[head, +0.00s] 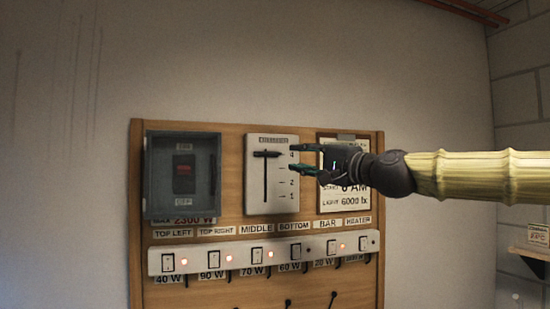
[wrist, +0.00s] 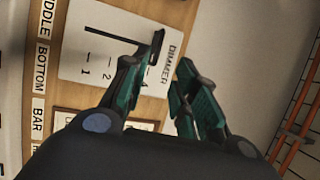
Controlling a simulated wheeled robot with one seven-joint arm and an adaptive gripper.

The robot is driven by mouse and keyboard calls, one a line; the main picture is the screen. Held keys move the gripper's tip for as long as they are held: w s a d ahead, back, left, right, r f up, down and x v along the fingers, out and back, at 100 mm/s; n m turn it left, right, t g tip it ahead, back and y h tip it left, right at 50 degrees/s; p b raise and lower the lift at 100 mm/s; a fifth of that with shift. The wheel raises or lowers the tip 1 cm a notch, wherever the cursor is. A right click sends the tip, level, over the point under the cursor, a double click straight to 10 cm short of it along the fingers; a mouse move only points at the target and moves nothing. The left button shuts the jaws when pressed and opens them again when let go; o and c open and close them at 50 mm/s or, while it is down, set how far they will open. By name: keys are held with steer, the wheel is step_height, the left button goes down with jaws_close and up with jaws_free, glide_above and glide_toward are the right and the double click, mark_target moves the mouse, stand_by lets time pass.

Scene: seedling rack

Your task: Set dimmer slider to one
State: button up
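The dimmer (head: 284,199) is a white plate on a wooden board, with a vertical slot and marks labelled 4, 2 and 1 from top to bottom. Its dark slider handle (head: 266,154) sits near the top of the slot, about level with the 4. My gripper (head: 291,159) is at the right edge of the plate, to the right of the handle, with its fingers apart. In the wrist view, the handle (wrist: 157,45) lies beyond the fingers of my open gripper (wrist: 157,65). I see nothing between the fingers; contact with the handle cannot be told.
A clipboard sheet (head: 355,203) is at the right, partly behind my gripper. Below runs a strip of rocker switches (head: 256,254), several with red lights. The wall above the board is clear.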

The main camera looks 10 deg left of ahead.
mark_target(271, 154)
steer(key=p+x, duration=0.4)
steer(key=x, duration=0.7)
steer(key=shift+s+a+f, duration=0.1)
steer(key=shift+s, duration=0.05)
jaws_close()
